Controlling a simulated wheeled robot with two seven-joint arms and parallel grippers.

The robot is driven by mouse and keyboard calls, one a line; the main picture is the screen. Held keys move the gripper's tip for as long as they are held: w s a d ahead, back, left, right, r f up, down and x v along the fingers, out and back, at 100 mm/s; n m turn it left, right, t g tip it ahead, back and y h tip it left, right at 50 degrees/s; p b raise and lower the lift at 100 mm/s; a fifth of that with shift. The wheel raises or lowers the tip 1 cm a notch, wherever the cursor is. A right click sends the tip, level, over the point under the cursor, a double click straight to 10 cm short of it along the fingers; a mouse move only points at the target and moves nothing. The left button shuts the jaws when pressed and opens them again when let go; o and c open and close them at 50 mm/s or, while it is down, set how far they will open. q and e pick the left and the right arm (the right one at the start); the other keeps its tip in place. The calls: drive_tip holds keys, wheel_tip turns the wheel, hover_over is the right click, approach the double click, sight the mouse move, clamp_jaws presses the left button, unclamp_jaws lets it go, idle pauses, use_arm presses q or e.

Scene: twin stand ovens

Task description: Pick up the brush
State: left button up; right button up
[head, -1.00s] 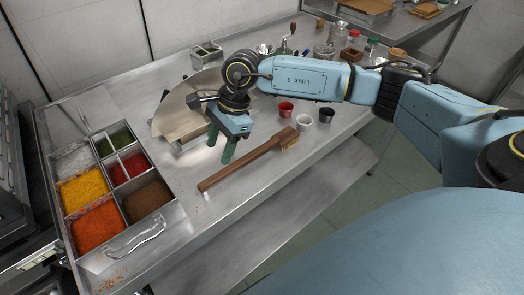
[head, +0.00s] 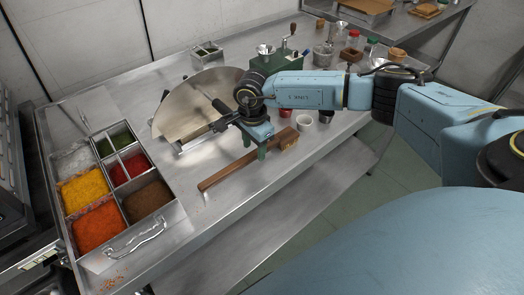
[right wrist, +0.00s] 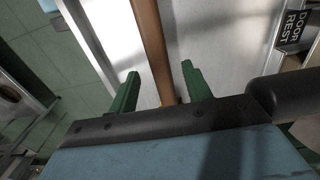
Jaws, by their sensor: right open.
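The brush (head: 226,174) has a long brown wooden handle and a block head with pale bristles at its right end. It lies slantwise near the table's front edge. My right gripper (head: 255,149) is open, with its green fingers pointing down at the handle close to the head. In the right wrist view the brush handle (right wrist: 150,42) runs between the two open fingers (right wrist: 160,78). I cannot tell whether the fingers touch it. My left gripper is not in view.
A tray of spices (head: 97,262) stands at the left. A large round metal piece with a board (head: 180,100) lies behind the brush. A white cup (head: 304,123) and a dark cup (head: 325,117) stand near the brush head.

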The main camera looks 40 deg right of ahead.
sight(254, 153)
wheel_tip(254, 153, down, 4)
drive_tip(key=shift+r, duration=0.15)
clamp_jaws()
idle(0.3)
